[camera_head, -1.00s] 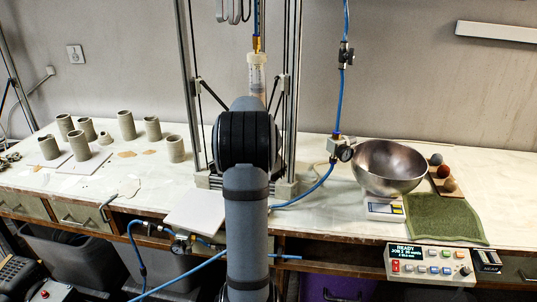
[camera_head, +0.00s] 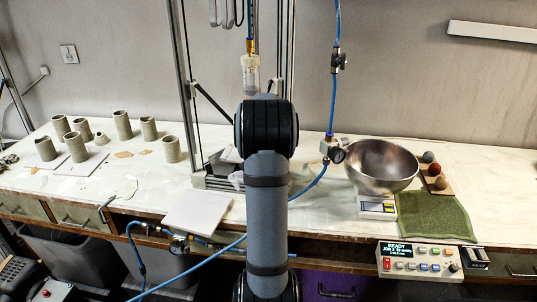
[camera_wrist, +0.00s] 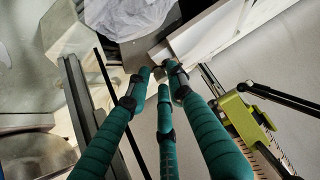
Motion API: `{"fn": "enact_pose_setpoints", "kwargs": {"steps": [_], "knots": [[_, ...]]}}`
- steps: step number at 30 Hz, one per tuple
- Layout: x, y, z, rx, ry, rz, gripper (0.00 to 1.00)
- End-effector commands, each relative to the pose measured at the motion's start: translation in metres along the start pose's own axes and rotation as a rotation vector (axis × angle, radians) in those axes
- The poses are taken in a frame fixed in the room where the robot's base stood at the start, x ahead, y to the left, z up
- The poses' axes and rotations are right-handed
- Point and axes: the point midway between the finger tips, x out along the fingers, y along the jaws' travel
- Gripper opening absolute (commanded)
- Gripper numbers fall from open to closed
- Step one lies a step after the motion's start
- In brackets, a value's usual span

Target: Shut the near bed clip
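The clay printer (camera_head: 213,182) stands behind my arm in the head view, which covers much of its bed. I cannot clearly make out the near bed clip in either view. My gripper (camera_wrist: 160,78) shows in the wrist view as three teal, ribbed fingers. Their tips are apart with nothing visible between them, close to the corner of a pale plate (camera_wrist: 212,32). A lime-green part (camera_wrist: 245,122) with a black bar lies right of the fingers; I cannot tell what it is. In the head view my gripper is hidden behind my arm.
A crumpled white sheet (camera_wrist: 130,14) lies beyond the fingertips. A square white tile (camera_head: 197,213) lies at the bench's front edge. A metal bowl (camera_head: 382,165) on a scale, a green cloth (camera_head: 434,216) and a control box (camera_head: 420,261) stand right. Clay cylinders (camera_head: 75,147) stand left.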

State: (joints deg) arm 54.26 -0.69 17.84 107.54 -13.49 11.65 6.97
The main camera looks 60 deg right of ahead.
Motion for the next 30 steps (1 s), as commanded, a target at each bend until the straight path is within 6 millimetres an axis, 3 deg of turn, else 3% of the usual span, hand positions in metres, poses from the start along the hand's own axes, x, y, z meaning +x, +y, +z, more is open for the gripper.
{"fn": "enact_pose_setpoints", "kwargs": {"steps": [1,6,20,25,30], "knots": [[-0.003,-0.005,-0.009,-0.009,0.021,-0.006,0.22],[-0.002,-0.004,-0.007,-0.008,0.018,-0.005,0.31],[-0.003,-0.001,-0.004,-0.004,0.009,-0.002,0.31],[-0.026,-0.001,-0.004,-0.003,0.012,-0.002,0.31],[-0.063,-0.002,-0.005,-0.004,0.015,-0.002,0.31]]}}
